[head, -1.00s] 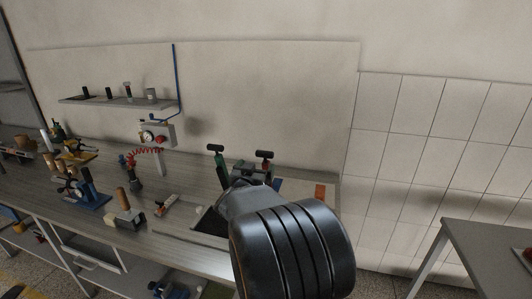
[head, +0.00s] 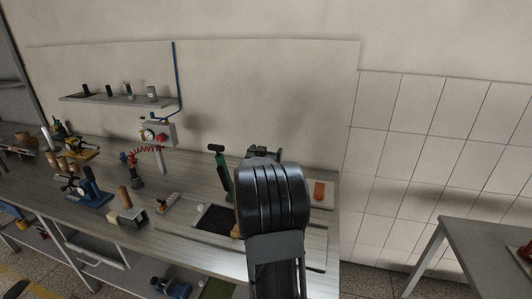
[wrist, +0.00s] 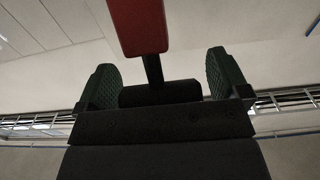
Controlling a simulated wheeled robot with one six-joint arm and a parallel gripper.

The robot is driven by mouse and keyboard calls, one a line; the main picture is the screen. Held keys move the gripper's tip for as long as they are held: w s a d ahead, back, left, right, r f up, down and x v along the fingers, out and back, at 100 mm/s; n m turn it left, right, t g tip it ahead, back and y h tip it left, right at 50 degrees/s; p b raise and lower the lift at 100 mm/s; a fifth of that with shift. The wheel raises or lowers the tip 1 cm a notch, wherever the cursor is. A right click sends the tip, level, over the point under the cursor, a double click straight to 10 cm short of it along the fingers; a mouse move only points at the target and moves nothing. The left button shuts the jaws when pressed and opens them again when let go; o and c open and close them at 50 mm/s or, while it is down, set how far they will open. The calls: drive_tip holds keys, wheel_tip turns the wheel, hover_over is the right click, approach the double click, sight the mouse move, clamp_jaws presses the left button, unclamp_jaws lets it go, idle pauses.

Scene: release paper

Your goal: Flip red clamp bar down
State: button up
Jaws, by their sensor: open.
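In the wrist view, the red clamp bar (wrist: 141,22) comes in from the top, and a thin dark stem joins it to a black T-shaped handle (wrist: 160,93). My gripper (wrist: 162,65) is open, with one green-padded finger on each side of this handle. The handle lies in the gap near the palm, and I cannot tell whether it touches. In the head view, my wrist hides the red bar and gripper. A green clamp lever (head: 223,172) with a black T handle stands upright just left of my wrist.
The workbench (head: 185,240) has a dark recess (head: 213,219) left of my arm. An orange block (head: 319,191) lies at the right end. A grey table (head: 485,245) is at far right.

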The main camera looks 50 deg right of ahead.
drive_tip(key=shift+c, duration=0.2)
drive_tip(key=c, duration=1.2)
drive_tip(key=shift+f, duration=0.1)
drive_tip(key=shift+c, duration=0.2)
